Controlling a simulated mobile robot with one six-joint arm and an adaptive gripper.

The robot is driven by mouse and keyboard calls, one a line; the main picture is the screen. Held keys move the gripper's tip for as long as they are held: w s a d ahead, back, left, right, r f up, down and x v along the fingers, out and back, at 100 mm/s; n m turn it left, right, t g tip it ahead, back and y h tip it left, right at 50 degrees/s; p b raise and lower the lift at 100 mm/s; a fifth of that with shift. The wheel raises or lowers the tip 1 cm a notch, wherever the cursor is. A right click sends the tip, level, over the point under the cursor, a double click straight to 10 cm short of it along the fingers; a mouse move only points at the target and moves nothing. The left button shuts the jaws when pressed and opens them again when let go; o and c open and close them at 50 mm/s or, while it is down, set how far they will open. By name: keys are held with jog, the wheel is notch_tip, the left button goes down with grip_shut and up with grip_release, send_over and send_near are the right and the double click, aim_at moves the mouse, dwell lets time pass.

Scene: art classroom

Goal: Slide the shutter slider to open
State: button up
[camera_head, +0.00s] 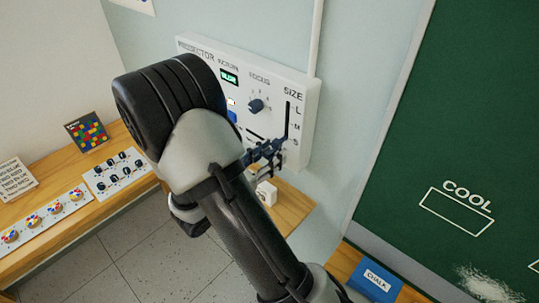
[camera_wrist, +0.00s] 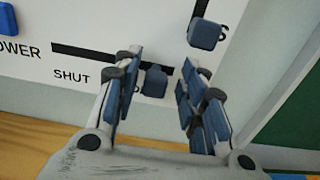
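The shutter slider is a dark blue knob (camera_wrist: 155,81) near the right part of a black horizontal slot (camera_wrist: 82,54) on the white projector panel (camera_head: 304,88). The word SHUT is printed below the slot's left part; lettering further right is mostly hidden. My gripper (camera_wrist: 158,92) is open, with one finger on each side of the knob and small gaps visible. In the head view my gripper (camera_head: 268,152) is at the panel's lower edge, where my arm hides much of the panel.
The size slider knob (camera_wrist: 204,35) sits on a vertical slot just above my right finger. A focus knob (camera_head: 256,106) and green display (camera_head: 229,77) are on the panel. A chalk box (camera_head: 374,281), chalkboard (camera_head: 470,130) and wooden bench (camera_head: 62,208) stand around.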

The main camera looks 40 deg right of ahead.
jog(key=a, duration=1.2)
jog(key=shift+s, duration=0.45)
